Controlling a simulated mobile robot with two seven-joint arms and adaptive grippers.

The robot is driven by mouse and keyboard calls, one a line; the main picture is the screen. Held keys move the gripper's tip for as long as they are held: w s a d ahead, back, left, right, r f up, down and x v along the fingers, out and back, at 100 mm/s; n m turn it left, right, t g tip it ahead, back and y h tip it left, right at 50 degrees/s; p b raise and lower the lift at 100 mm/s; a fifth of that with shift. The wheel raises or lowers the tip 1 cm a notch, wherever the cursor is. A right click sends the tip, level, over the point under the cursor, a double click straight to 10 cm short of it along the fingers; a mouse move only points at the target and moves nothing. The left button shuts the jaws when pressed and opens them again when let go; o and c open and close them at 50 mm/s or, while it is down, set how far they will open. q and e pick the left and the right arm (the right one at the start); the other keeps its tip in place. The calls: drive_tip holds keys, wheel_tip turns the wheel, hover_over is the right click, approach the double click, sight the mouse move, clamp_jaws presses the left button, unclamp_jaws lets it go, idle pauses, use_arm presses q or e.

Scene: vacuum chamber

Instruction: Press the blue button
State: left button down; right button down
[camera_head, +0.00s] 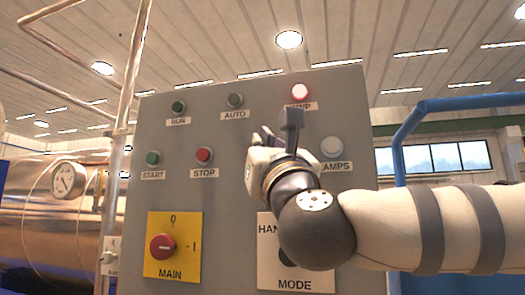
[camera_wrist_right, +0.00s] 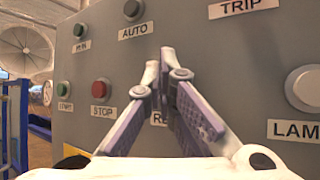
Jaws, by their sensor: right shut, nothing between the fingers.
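A grey control panel (camera_head: 220,135) stands in front of me with labelled buttons. No blue button shows in either view. In the right wrist view, a label starting "RE" (camera_wrist_right: 158,118) is partly covered by my fingers, and any button above it is hidden behind them. My right gripper (camera_head: 280,125) is in front of the panel, between the STOP and LAMPS buttons. In the right wrist view its fingertips (camera_wrist_right: 160,60) are together and empty, pointing at the panel. Whether they touch the panel cannot be told. My left gripper is not in view.
Nearby are the green START button (camera_head: 153,158), red STOP button (camera_head: 204,155), dark AUTO button (camera_head: 235,100), lit TRIP lamp (camera_head: 300,91) and white LAMPS button (camera_head: 332,146). The red MAIN switch (camera_head: 163,246) sits lower left. A blue pipe (camera_head: 420,110) stands at right.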

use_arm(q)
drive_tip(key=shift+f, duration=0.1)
use_arm(e)
drive_tip(key=shift+w+d, duration=0.1)
drive_tip(key=shift+w, duration=0.1)
drive_tip(key=shift+s, duration=0.15)
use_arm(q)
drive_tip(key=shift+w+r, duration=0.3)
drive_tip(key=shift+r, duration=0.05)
use_arm(e)
drive_tip(key=shift+s+a, duration=0.3)
drive_tip(key=shift+s, duration=0.45)
use_arm(q)
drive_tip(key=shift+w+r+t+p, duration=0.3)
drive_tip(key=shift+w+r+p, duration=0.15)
drive_tip(key=shift+p, duration=0.1)
use_arm(e)
drive_tip(key=shift+s+a, duration=0.25)
drive_tip(key=shift+s, duration=0.5)
drive_tip(key=shift+s+a, duration=0.25)
drive_tip(key=shift+s, duration=0.55)
drive_tip(key=shift+s+a, duration=0.25)
drive_tip(key=shift+s, duration=0.5)
